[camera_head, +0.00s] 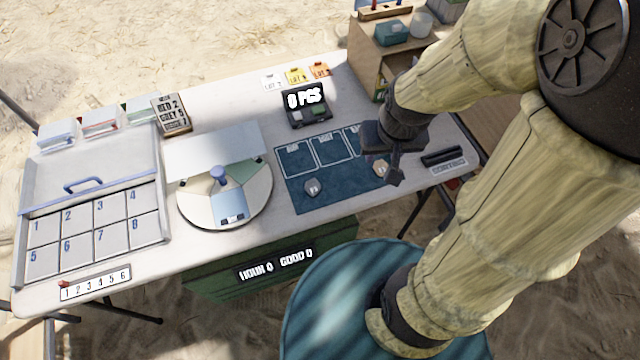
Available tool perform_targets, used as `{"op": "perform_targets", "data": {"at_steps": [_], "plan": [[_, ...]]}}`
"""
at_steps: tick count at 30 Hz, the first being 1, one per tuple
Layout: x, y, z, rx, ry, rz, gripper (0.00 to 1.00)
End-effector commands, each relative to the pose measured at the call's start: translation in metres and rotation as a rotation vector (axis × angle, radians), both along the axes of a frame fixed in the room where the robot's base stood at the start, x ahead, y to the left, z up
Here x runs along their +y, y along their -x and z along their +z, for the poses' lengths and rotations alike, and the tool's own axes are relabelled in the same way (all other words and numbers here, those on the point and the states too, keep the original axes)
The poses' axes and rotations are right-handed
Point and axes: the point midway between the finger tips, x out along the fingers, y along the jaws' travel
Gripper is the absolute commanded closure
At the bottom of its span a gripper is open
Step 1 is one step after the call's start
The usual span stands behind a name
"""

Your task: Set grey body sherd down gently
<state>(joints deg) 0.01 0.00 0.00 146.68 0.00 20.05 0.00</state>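A small grey sherd (312,187) lies on the lower left of the dark blue mat (345,195), below its outlined boxes, apart from my gripper. A small tan piece (381,168) shows at the mat's right side, right beside my gripper's fingers. My gripper (393,175) points down over the mat's right edge. The fingers are small and dark here, and I cannot tell whether they are open or shut, or whether they touch the tan piece.
A round turntable (258,204) with a blue knob stands left of the mat. A numbered tray (160,190) fills the table's left end. A counter box (306,118) and lot tags (295,76) stand behind the mat. A wooden shelf (368,58) is at the back right.

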Motion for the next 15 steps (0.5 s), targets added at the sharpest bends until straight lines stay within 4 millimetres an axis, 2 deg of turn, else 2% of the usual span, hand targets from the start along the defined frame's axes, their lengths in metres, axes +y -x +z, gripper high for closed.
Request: {"op": "perform_targets", "data": {"at_steps": [6,8,12,15], "plan": [[0.000,0.000,0.000,0.000,0.000,0.000,0.64],[0.000,0.000,0.000,0.000,0.000,0.002,0.54],[0.004,-0.005,-0.006,0.013,0.019,0.075,0.26],[0.011,-0.016,-0.018,0.040,0.056,0.234,0.25]]}}
